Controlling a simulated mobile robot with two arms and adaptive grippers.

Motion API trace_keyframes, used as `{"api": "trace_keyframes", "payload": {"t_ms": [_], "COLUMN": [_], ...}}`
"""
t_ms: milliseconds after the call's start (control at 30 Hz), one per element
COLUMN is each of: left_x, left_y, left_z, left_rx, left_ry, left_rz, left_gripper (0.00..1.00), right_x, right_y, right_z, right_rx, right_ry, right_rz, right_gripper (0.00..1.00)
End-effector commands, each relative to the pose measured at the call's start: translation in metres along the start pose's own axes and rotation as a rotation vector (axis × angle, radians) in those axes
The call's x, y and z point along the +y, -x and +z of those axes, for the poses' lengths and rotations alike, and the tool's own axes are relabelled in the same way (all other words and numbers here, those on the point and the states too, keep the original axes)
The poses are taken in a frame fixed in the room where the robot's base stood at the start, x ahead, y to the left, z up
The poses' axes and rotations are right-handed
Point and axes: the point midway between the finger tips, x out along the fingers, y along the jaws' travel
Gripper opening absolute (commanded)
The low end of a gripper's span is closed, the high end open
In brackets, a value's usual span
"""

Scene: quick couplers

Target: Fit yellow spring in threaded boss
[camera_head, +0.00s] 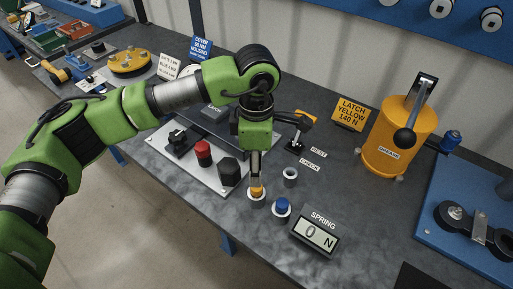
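My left gripper (256,181) points straight down over a small white ring-shaped holder (257,202). The yellow spring (257,191) shows at its fingertips, at the mouth of that holder. The fingers are seen edge-on, so I cannot tell whether they are closed on the spring. A blue spring (282,204) stands in a second white holder to the right. A third holder (290,175) behind looks empty. I cannot clearly make out the threaded boss; the fixture plate (183,168) is partly hidden by my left arm. My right gripper is not in view.
On the plate stand a red knob (203,153) and a black hexagonal part (229,172). A spring display (316,236) reads 0 N in front. A yellow sign (350,114) reads "LATCH YELLOW 140 N". An orange grease can (398,140) and a blue board (465,225) are at right.

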Motion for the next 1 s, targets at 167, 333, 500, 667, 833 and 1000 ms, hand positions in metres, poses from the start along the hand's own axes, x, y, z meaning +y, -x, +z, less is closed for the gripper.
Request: {"api": "trace_keyframes", "payload": {"t_ms": [167, 333, 500, 667, 833, 1000], "left_x": [-0.001, -0.001, -0.001, 0.000, 0.000, 0.000], "left_y": [-0.033, -0.060, -0.076, -0.082, -0.082, -0.082], "left_z": [0.000, 0.001, 0.001, 0.001, 0.001, 0.001], "left_rx": [0.000, -0.002, -0.002, -0.002, -0.002, -0.002], "left_ry": [0.003, 0.001, 0.002, 0.001, 0.001, 0.001], "left_rz": [-0.005, -0.004, -0.002, -0.001, -0.001, -0.001], "left_gripper": [0.42, 0.42, 0.42, 0.42, 0.42, 0.06], "right_x": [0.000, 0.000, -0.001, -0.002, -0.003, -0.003], "right_y": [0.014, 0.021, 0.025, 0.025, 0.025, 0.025], "right_z": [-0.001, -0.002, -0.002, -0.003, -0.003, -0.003], "right_rx": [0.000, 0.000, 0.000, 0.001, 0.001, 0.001], "right_ry": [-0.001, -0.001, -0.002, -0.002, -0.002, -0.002], "right_rz": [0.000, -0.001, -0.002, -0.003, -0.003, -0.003], "right_gripper": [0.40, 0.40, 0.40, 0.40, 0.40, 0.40]}}
